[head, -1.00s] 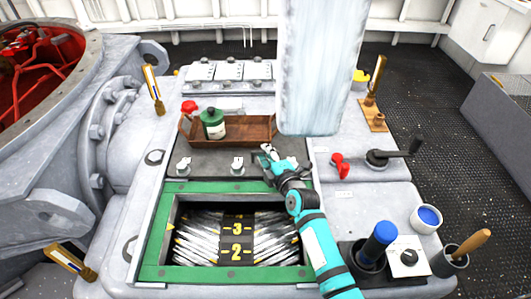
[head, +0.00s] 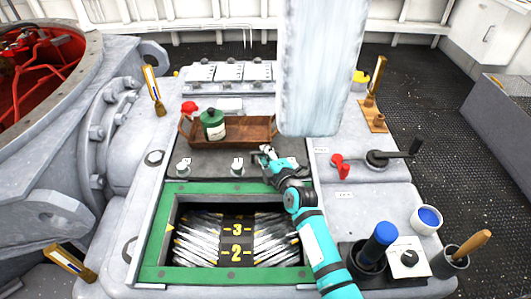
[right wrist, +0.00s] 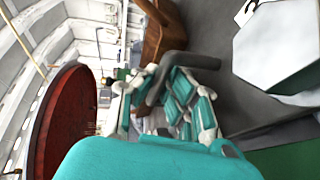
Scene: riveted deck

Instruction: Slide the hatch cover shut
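The hatch opening has a green frame (head: 208,188). Inside it a dark strip with yellow numbers 3 and 2 shows between pale, ribbed sides. The dark grey plate (head: 212,158) just behind the opening looks like the hatch cover; the opening stands uncovered. My right gripper (head: 267,154) is low over the plate's right part. In the right wrist view, a grey curved bar (right wrist: 168,72), seemingly a handle, lies at the fingers (right wrist: 160,100). I cannot tell whether they are closed on it. My left gripper is not in view.
A pale slab (head: 322,70) blocks the upper middle view. A red-handled lever (head: 376,159), blue-topped handle (head: 380,240) and cups stand right.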

